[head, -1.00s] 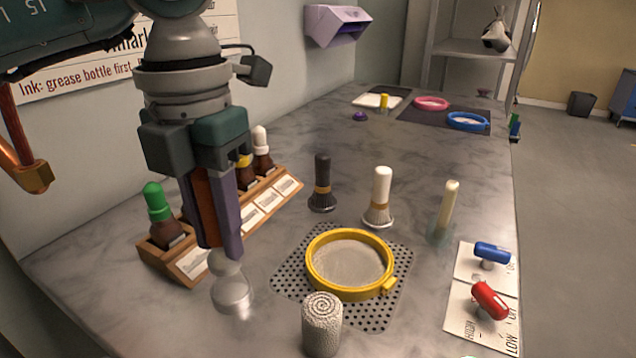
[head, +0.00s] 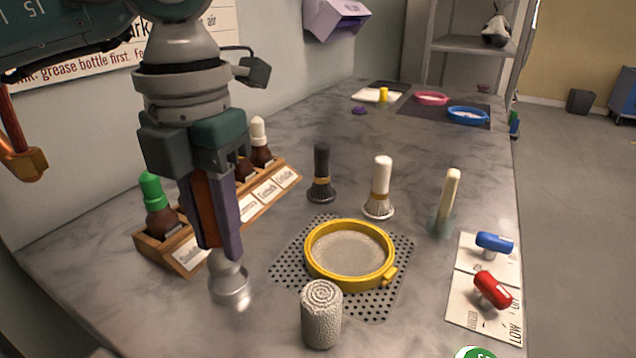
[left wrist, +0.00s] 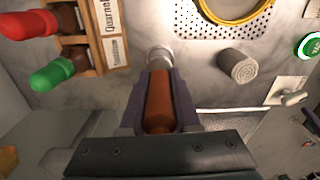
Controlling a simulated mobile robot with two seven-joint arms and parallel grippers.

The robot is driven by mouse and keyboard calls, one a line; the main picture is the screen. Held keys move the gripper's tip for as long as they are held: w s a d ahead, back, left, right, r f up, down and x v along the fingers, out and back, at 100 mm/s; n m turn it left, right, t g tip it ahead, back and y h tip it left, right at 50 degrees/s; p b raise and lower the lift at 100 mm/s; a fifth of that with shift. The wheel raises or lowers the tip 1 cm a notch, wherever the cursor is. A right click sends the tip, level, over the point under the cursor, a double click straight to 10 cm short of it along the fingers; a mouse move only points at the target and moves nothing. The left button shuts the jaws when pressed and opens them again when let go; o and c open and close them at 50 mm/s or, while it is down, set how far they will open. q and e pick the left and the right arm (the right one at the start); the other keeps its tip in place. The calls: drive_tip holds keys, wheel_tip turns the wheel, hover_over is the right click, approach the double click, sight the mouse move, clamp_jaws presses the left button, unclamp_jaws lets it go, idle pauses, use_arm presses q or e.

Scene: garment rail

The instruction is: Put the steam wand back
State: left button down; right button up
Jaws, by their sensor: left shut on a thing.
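My left gripper (head: 222,240) points down at the left of the counter in the head view. It is shut on the steam wand, whose brown handle (left wrist: 158,100) lies between the purple fingers in the left wrist view. The wand's rounded metal head (head: 229,284) sticks out below the fingertips and looks close to the counter; I cannot tell if it touches. A copper-coloured pipe with a thick end (head: 24,163) shows at the far left; whether it is the wand's holder is unclear. My right gripper is not in view.
A wooden rack (head: 187,257) of capped bottles stands just behind and left of the wand. A yellow ring sieve (head: 385,277) lies on a perforated mat (head: 290,262), with a grey textured roll (head: 321,318) in front. Brushes stand behind. Red (head: 492,290) and blue handles lie right.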

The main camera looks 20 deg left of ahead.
use_arm(q)
drive_tip(key=shift+f+b, duration=0.45)
drive_tip(key=shift+f, duration=0.1)
idle(0.8)
drive_tip(key=shift+f+b, duration=0.4)
drive_tip(key=shift+f, duration=0.1)
drive_tip(key=shift+f, duration=0.2)
idle(0.5)
drive_tip(key=c, duration=0.6)
unclamp_jaws()
drive_tip(key=shift+o, duration=0.6)
drive_tip(key=shift+o, duration=1.2)
drive_tip(key=shift+r, duration=0.1)
